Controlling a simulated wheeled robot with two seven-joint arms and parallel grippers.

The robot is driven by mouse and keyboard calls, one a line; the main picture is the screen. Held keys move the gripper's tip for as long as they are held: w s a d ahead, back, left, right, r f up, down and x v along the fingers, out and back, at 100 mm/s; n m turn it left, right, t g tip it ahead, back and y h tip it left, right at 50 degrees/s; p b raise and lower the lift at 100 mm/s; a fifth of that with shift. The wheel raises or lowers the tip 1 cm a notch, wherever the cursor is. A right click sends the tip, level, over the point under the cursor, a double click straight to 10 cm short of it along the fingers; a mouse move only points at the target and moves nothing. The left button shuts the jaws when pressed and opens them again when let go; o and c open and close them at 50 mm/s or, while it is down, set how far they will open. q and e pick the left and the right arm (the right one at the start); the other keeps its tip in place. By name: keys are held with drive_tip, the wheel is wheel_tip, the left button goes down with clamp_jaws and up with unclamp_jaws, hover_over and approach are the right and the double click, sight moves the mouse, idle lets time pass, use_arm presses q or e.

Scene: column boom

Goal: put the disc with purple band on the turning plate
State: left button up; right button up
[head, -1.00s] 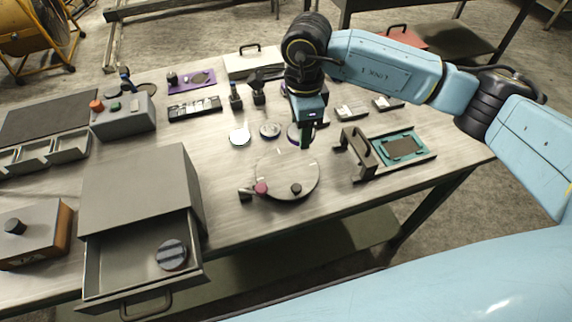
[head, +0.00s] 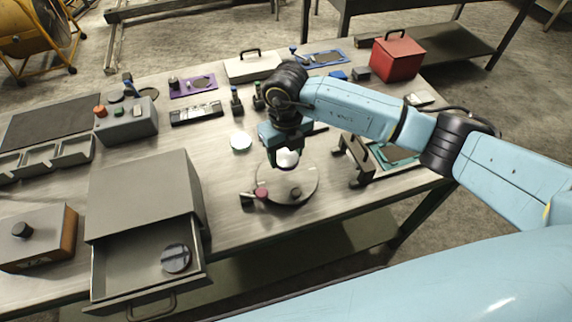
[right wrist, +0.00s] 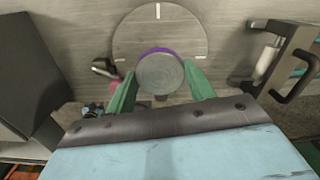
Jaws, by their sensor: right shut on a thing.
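The disc with the purple band (right wrist: 160,73) is between the green fingers of my right gripper (right wrist: 160,82), which is shut on it. Its round grey top and part of the purple band show in the right wrist view. In the head view the disc (head: 287,159) shows pale under my right gripper (head: 286,152), over the far part of the turning plate (head: 278,187). The plate is a round grey disc with white marks, seen also in the right wrist view (right wrist: 135,35). The gap between disc and plate is hard to judge. My left gripper is not in view.
A pink knob (head: 261,194) and a dark knob (head: 296,193) are at the plate's near side. A pale disc (head: 241,141) lies behind left. A handled fixture (head: 359,165) stands right of the plate. A grey cabinet with an open drawer (head: 140,262) stands left.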

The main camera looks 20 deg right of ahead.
sight(286, 173)
drive_tip(key=shift+f, duration=2.5)
drive_tip(key=shift+f, duration=0.1)
drive_tip(key=shift+f, duration=0.15)
drive_tip(key=o, duration=1.2)
wheel_tip(286, 173, up, 12)
drive_tip(key=shift+r, duration=0.25)
